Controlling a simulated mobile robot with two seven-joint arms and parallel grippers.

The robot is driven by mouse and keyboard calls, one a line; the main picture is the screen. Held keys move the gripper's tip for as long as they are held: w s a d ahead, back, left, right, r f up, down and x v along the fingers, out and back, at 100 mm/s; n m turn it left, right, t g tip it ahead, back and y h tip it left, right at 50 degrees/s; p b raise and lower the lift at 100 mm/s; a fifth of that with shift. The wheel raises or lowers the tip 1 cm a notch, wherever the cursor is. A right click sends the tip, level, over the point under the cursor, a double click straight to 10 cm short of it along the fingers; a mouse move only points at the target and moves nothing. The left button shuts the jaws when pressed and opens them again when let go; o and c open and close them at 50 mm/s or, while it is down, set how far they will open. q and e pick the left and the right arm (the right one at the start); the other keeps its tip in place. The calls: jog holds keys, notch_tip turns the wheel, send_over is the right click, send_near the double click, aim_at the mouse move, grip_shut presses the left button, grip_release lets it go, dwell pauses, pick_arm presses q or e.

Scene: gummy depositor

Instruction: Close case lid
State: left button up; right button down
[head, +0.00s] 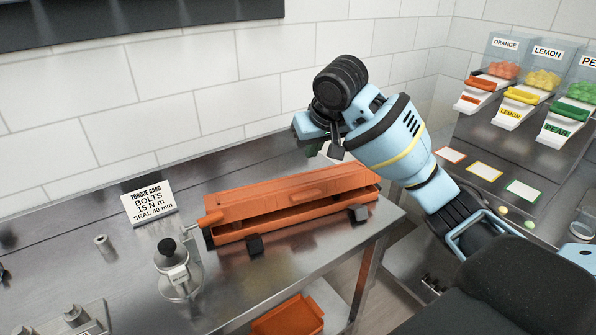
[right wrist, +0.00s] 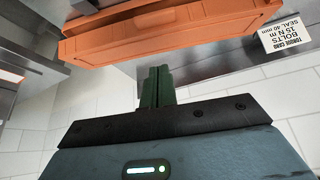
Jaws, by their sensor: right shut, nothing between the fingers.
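The long orange case (head: 228,236) lies on the steel bench in the head view. Its orange lid (head: 262,204) is lowered over the base, and a dark gap shows along the front between lid and base. My left gripper is not in view.
A torque card (head: 149,202) stands left behind the case. A metal fixture with a black knob (head: 178,265) stands close to its left front. An orange bin (head: 290,316) is below the bench. Candy dispensers (head: 520,95) stand at the right. The tiled wall is close behind.

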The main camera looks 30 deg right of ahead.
send_over(304, 191)
jog(key=f, duration=0.7)
jog(key=shift+s+f, duration=0.55)
jog(key=shift+f, duration=0.4)
jog(key=shift+s+f, duration=0.15)
jog(key=shift+f, duration=0.4)
jog(key=shift+s+a+f, duration=0.1)
jog(key=shift+s+f, duration=0.1)
jog(key=shift+f, duration=0.6)
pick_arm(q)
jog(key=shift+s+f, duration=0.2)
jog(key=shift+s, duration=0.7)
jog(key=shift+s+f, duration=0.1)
